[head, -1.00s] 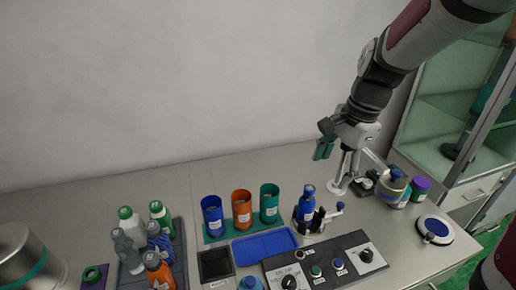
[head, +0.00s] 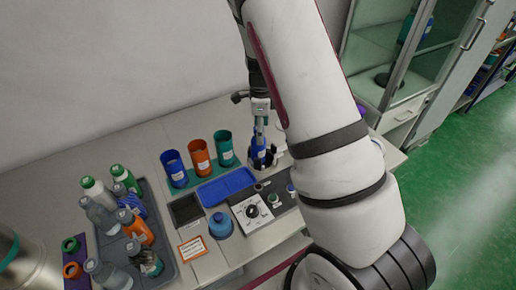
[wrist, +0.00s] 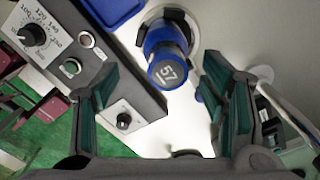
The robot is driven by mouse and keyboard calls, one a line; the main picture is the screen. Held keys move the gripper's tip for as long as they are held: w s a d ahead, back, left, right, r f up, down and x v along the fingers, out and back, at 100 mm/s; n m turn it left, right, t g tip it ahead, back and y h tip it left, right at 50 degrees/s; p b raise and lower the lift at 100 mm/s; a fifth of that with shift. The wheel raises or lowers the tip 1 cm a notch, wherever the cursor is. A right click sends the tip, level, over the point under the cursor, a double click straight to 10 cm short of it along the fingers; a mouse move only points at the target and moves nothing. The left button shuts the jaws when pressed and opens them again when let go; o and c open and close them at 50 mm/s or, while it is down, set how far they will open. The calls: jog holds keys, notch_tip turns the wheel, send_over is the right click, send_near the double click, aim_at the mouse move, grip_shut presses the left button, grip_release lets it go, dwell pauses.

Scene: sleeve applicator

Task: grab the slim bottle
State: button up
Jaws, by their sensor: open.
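A slim blue bottle (head: 258,148) stands upright in the dark prongs of a small holder (head: 251,161) on the bench. In the wrist view its round blue cap (wrist: 168,71), marked "57", faces the camera. My gripper (head: 262,118) is above the bottle, pointing down. In the wrist view my gripper (wrist: 160,80) is open, with green fingers to the left and right of the cap and a gap on each side. Nothing is held. My arm hides the area right of the holder in the head view.
Blue (head: 174,168), orange (head: 200,156) and teal (head: 224,148) cups stand left of the holder, behind a flat blue tray (head: 227,187). A control panel (wrist: 85,60) with knobs lies close by. Several bottles crowd a grey tray (head: 163,255) at the left.

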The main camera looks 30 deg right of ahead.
aim_at(259, 152)
jog(key=shift+w+f+p, duration=0.2)
jog(key=shift+f+p, duration=0.2)
jog(key=shift+f, duration=1.5)
jog(key=shift+w+f+p, duration=0.2)
jog(key=shift+f+p, duration=0.15)
jog(key=shift+f, duration=1.55)
